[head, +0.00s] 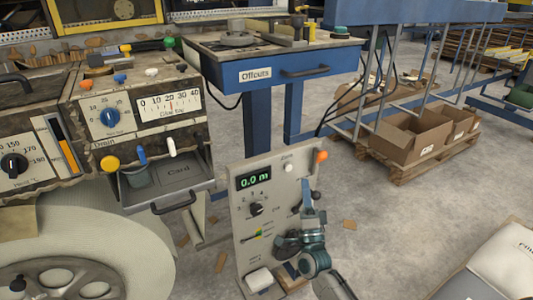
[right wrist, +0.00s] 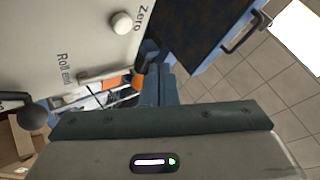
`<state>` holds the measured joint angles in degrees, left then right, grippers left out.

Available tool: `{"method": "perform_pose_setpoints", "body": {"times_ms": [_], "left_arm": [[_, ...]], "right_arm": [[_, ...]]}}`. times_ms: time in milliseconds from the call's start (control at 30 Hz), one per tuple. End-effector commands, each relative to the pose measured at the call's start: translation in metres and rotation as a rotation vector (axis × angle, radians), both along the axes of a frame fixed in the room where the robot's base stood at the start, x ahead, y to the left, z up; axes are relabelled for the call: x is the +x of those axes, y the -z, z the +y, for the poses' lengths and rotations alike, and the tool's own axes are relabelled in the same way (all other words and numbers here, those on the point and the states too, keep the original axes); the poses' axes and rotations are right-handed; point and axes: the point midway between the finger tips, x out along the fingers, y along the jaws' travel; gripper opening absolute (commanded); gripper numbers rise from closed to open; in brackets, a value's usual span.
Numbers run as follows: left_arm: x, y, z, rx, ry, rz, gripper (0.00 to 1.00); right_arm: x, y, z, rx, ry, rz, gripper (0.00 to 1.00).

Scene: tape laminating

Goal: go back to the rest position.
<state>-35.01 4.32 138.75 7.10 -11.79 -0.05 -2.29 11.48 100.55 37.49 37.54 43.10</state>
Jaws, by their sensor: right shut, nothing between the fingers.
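My right gripper (head: 307,186) is shut and empty, its blue fingers upright in front of the right edge of a pale upright panel (head: 268,228). In the right wrist view the closed fingers (right wrist: 158,84) point toward the panel's edge (right wrist: 60,40). The panel carries a green "0.0 m" display (head: 254,181), a white Zero button (head: 288,165) and an orange-tipped lever (head: 321,156) just above my fingertips. I cannot tell whether the fingers touch the panel. My left gripper is not in view.
A control machine with dials and an open drawer (head: 165,190) stands left, above a large roll (head: 90,245). A blue Offcuts bench (head: 270,72) stands behind. Cardboard boxes (head: 410,138) lie on a pallet at right. The floor (head: 390,210) right of the panel is mostly clear.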

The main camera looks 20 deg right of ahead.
Motion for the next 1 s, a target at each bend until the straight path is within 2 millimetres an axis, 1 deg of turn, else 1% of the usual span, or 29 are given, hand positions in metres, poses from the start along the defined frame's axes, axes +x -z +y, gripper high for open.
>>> {"method": "perform_pose_setpoints", "body": {"times_ms": [133, 200, 267, 367, 467, 500, 567, 600, 700, 800, 1000], "left_arm": [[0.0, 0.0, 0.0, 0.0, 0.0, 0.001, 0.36], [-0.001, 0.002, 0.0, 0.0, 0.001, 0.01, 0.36], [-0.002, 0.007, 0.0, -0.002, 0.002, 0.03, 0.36], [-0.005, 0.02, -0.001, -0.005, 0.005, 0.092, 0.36], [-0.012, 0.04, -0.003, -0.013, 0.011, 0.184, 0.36], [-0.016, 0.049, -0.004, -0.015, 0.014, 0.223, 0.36], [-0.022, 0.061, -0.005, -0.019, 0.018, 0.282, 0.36], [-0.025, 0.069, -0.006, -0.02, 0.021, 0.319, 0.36], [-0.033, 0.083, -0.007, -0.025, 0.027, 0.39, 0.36], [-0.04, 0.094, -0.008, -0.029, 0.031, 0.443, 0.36], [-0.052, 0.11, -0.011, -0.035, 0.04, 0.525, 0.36]], "right_arm": [[0.0, 0.0, 0.0, -0.001, 0.0, 0.002, 0.0], [-0.002, 0.003, 0.004, -0.014, -0.002, 0.022, 0.0], [-0.006, 0.009, 0.011, -0.044, -0.008, 0.065, 0.0], [-0.02, 0.028, 0.035, -0.147, -0.025, 0.205, 0.0], [-0.045, 0.056, 0.065, -0.31, -0.05, 0.401, 0.0], [-0.058, 0.068, 0.077, -0.384, -0.064, 0.483, 0.0], [-0.079, 0.084, 0.093, -0.495, -0.082, 0.6, 0.0], [-0.092, 0.094, 0.101, -0.566, -0.095, 0.67, 0.0], [-0.122, 0.113, 0.115, -0.711, -0.124, 0.809, 0.0], [-0.147, 0.125, 0.123, -0.82, -0.151, 0.912, 0.0], [-0.189, 0.142, 0.13, -0.988, -0.2, 1.067, 0.0]]}}
